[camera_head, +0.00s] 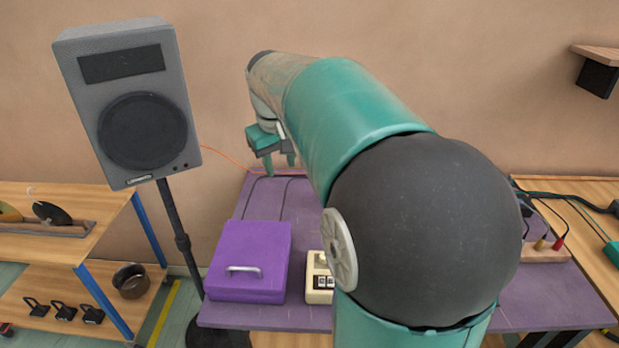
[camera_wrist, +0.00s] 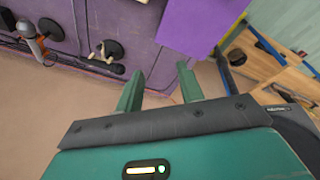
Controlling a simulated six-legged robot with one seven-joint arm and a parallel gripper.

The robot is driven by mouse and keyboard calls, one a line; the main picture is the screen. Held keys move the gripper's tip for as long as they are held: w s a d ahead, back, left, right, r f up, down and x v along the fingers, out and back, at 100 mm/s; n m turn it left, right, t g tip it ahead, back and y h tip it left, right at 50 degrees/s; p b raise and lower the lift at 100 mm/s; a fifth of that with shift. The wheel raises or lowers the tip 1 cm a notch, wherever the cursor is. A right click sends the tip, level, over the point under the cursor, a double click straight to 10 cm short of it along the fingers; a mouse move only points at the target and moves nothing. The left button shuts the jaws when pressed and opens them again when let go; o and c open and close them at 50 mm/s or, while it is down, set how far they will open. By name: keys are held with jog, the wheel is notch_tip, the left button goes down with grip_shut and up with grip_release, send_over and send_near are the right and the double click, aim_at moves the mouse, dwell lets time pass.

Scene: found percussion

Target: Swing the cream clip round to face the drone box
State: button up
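My arm hides that part of the table in the head view. My gripper (camera_wrist: 160,72) is open and empty, its two green fingers apart. In the head view my gripper (camera_head: 279,164) hangs above the table's far left part, apart from the clip. A purple box (camera_head: 249,262) with a silver handle stands at the table's front left; it also shows in the wrist view (camera_wrist: 198,22). I cannot tell which thing is the drone box.
A grey speaker (camera_head: 135,100) on a stand is left of the table. A cream device (camera_head: 319,278) with a small display sits right of the purple box, partly behind my arm. A grey-and-orange item (camera_wrist: 32,38) is left of the clip. Cables run along the far edge.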

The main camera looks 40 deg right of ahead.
jog(key=w+d+f+m+g+y, duration=0.1)
jog(key=d+f, duration=0.3)
jog(key=d, duration=0.5)
jog(key=w+d+f, duration=0.1)
jog(key=d+f, duration=0.2)
jog(key=d, duration=0.5)
jog(key=w+d+f+m+g+y, duration=0.15)
jog(key=d+f, duration=0.25)
jog(key=d, duration=0.5)
jog(key=shift+n+t+h, duration=0.25)
jog(key=shift+n+h, duration=0.1)
jog(key=shift+h, duration=0.1)
notch_tip(320, 180, down, 13)
jog(key=shift+w+f, duration=0.1)
grip_shut()
